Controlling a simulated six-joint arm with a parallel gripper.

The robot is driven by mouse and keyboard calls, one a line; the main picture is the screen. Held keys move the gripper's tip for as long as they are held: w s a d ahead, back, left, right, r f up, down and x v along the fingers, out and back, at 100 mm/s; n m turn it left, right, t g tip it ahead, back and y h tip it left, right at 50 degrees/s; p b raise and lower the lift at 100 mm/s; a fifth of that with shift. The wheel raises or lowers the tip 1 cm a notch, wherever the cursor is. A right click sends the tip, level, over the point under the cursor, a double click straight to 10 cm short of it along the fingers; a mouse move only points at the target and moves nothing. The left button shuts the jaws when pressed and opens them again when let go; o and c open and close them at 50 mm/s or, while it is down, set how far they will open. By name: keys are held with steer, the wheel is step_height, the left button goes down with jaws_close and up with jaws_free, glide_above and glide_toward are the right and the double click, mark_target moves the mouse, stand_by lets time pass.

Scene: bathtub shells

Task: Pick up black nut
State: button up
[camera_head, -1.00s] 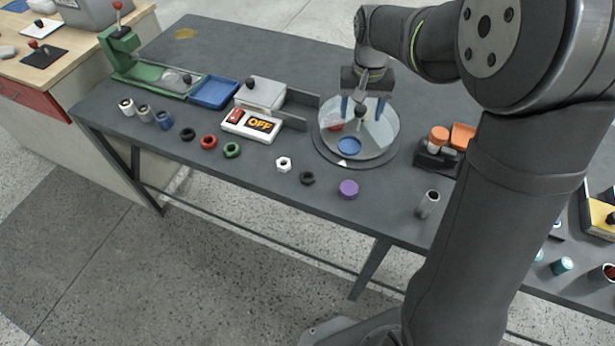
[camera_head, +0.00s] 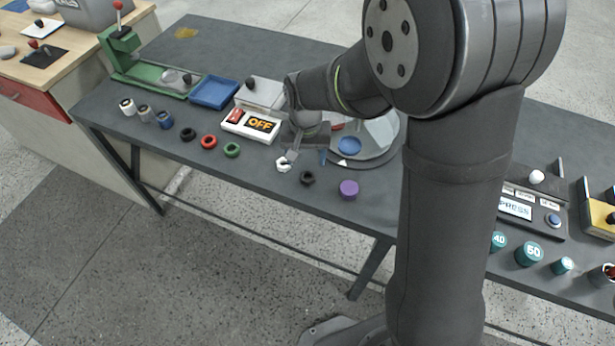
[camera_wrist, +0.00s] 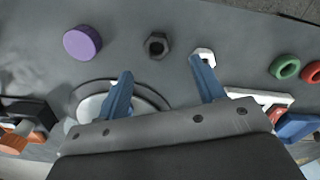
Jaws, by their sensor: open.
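The black nut (camera_head: 307,178) is a dark hexagonal ring lying flat near the front edge of the table. In the wrist view the black nut (camera_wrist: 157,45) sits beyond and between my two blue fingertips, apart from them. My gripper (camera_head: 307,158) is open and empty, above the table just behind the nuts; its fingers also show in the wrist view (camera_wrist: 160,68). A white nut (camera_head: 283,164) lies left of the black one, partly covered by a finger; in the wrist view it (camera_wrist: 203,55) shows behind the right-hand fingertip.
A purple cylinder (camera_head: 348,189) stands right of the black nut. A round disc platform (camera_head: 375,140) is behind it. Green (camera_head: 232,150), red (camera_head: 208,142) and black rings (camera_head: 187,134) lie to the left, with an OFF switch box (camera_head: 250,126) behind.

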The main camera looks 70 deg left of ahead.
mark_target(307, 176)
steer(key=shift+w+d+f, duration=0.1)
steer(key=shift+f, duration=1.7)
steer(key=shift+w+f, duration=0.1)
steer(key=shift+f, duration=1.65)
steer(key=shift+c, duration=0.2)
steer(key=c, duration=1)
